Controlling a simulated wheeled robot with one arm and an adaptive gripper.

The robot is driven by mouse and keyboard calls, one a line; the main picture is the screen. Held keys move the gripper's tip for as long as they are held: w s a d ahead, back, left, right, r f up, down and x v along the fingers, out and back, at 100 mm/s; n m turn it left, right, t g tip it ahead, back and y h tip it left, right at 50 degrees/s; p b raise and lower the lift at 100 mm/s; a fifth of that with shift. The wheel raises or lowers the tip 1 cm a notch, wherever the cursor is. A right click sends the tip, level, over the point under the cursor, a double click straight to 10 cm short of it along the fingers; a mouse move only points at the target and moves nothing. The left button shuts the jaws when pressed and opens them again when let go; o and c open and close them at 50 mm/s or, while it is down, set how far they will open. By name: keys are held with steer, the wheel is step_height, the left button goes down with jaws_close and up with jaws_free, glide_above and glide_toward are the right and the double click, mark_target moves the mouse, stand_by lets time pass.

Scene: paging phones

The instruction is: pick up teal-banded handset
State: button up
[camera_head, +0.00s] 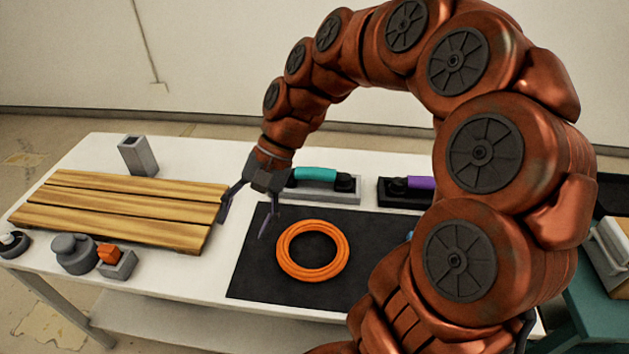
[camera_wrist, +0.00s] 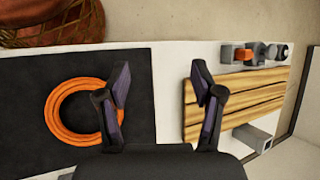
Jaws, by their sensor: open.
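The teal-banded handset (camera_head: 316,175) lies on a grey cradle at the back of the white table, with dark ends and a teal middle. My gripper (camera_head: 249,212) is open and empty, above the table between the wooden boards and the black mat. The handset is just behind it and to its right in the head view. In the wrist view my gripper's two fingers (camera_wrist: 162,104) are spread over a bare white strip of table. The teal-banded handset does not show in the wrist view.
A purple-banded handset (camera_head: 420,183) sits right of the teal one. An orange cable coil (camera_head: 312,270) lies on the black mat (camera_head: 255,283). Wooden boards (camera_head: 120,205), a grey block (camera_head: 138,155), and a small grey device with an orange part (camera_head: 117,264) stand left.

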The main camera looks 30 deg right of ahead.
steer(key=w+d+m+t+y, duration=0.2)
steer(key=w+d+m+y, duration=0.1)
steer(key=w+d+m, duration=0.4)
steer(key=m+t+b, duration=0.2)
steer(key=m+t, duration=0.6)
steer(key=m, duration=0.4)
glide_toward(315, 170)
steer(key=shift+x, duration=0.8)
steer(key=shift+p+x, duration=0.8)
steer(key=shift+x, duration=3)
jaws_close()
